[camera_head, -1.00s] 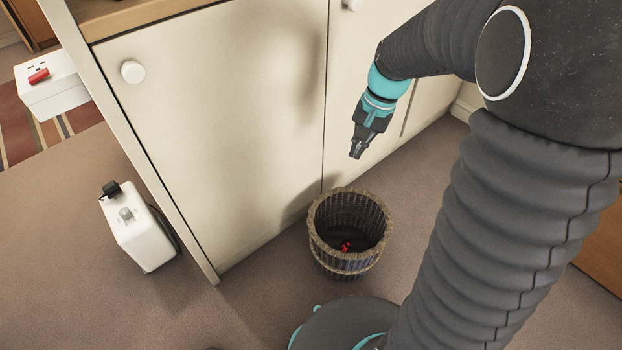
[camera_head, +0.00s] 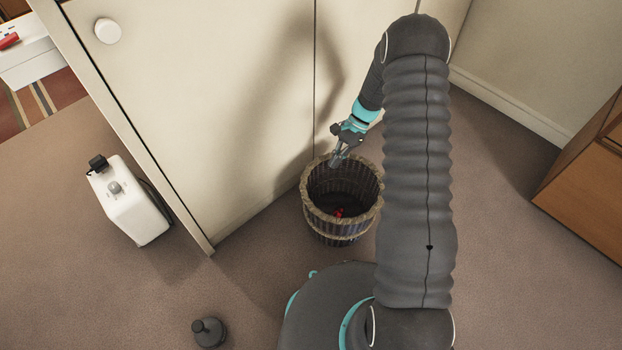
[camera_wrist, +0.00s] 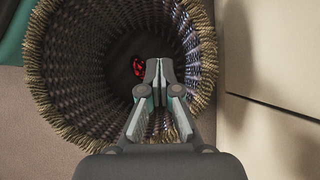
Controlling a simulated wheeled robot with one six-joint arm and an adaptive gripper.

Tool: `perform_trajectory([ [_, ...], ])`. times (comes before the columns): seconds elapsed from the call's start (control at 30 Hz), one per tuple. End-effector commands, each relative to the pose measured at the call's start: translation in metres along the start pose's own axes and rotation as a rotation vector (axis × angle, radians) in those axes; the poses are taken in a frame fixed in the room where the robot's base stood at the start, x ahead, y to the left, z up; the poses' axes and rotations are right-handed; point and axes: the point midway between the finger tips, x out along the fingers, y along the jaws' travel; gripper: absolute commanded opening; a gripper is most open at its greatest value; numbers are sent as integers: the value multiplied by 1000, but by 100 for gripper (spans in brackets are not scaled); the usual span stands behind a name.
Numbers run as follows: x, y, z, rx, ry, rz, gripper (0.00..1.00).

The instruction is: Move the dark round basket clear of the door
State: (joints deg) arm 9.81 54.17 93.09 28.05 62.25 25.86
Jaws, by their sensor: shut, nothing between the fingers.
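The dark round basket (camera_head: 342,232) stands upright on the carpet, close in front of the cream cabinet doors (camera_head: 230,120). It has a woven wall and a paler rim, and a small red thing (camera_head: 339,212) lies inside on its floor. My gripper (camera_head: 335,164) is shut and empty, pointing down at the basket's back rim. In the wrist view the basket (camera_wrist: 60,100) fills much of the picture, and my gripper's fingertips (camera_wrist: 160,68) show against its opening. I cannot tell whether they touch the rim.
A white canister (camera_head: 130,205) stands on the floor at left, beside the cabinet's edge. A small dark object (camera_head: 208,332) sits at the bottom. A wooden piece of furniture (camera_head: 590,190) stands at right. Carpet between it and my arm is free.

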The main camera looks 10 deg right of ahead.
Motion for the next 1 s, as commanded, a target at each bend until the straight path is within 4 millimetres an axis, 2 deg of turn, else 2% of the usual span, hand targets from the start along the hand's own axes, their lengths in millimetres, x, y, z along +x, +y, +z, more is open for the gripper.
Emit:
perform_trajectory([
  [0.17,10,0,12,1,-2,2,0],
  [0.73,67,0,93,0,-2,2,0],
  [0.8,72,0,98,1,-1,2,0],
  [1.0,83,0,87,2,0,0,0],
])
